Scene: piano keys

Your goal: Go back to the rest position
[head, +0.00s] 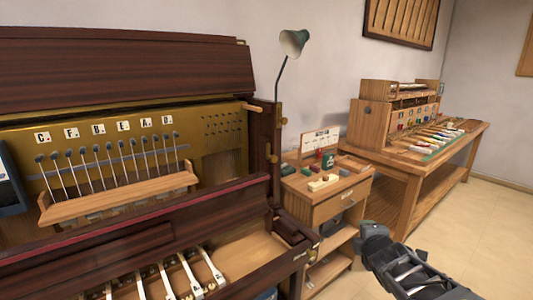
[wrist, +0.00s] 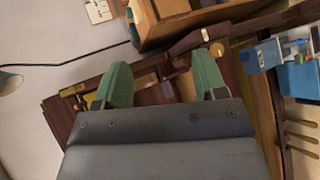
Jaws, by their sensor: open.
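My gripper (head: 370,232) shows at the lower right of the head view, in front of the small wooden cabinet (head: 325,211) and the right bench. In the wrist view, its two green fingers (wrist: 162,76) stand wide apart with nothing held between them. The dark upright piano (head: 120,62) fills the left of the head view, with its front open. A row of hammers on thin stems (head: 110,160) stands behind a wooden rail. White keys (head: 178,278) lie at the bottom. My gripper is to the right of the piano and apart from it in the head view.
A green lamp (head: 293,42) rises behind the piano's right end. The small cabinet top carries small blocks and a card (head: 320,140). A wooden bench (head: 425,170) at the right bears a cabinet and several key pieces. Open floor (head: 475,235) lies at the right.

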